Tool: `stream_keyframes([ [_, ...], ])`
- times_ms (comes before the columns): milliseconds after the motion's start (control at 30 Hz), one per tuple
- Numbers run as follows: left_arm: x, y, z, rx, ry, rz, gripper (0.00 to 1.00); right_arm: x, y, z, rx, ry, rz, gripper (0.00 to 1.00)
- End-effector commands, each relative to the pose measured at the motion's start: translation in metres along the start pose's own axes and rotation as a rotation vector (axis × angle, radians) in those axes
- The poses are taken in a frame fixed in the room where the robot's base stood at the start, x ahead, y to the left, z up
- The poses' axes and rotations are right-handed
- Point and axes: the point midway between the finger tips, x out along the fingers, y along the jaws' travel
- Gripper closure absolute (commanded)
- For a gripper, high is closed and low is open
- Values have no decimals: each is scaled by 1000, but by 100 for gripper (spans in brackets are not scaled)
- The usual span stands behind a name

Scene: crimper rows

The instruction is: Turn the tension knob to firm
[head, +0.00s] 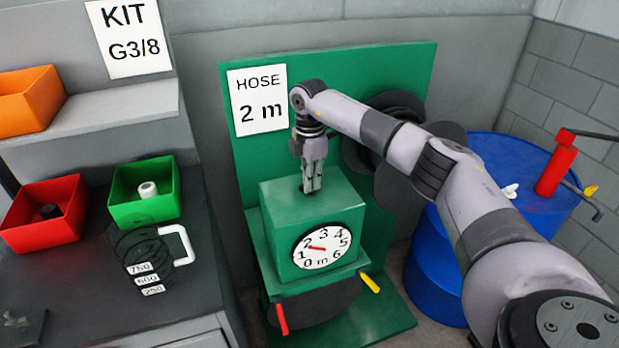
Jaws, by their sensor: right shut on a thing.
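My right gripper (312,187) points straight down at the top of the green machine housing (283,200). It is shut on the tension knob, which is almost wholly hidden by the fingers. I cannot read the knob's setting or any firm mark. My left gripper is not in view.
A yellow-tipped lever (370,283) and a red-tipped lever (281,318) stick out low on the machine. A green backboard (335,80) stands behind. A blue drum (440,265) is at right. A clear jug (150,255) and bins (150,208) stand at left.

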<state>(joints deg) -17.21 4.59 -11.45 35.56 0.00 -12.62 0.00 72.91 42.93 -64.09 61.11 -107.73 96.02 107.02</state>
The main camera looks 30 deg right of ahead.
Motion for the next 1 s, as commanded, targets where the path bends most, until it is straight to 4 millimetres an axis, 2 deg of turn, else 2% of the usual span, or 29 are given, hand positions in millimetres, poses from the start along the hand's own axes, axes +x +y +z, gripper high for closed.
stream_keyframes([
  [400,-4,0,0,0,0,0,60,-4,2,2,186,0,11,100],
  [933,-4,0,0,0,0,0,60,-4,2,2,211,1,11,100],
  [967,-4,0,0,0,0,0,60,-4,2,2,211,1,11,88],
  [1000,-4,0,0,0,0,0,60,-4,2,2,211,1,11,85],
])
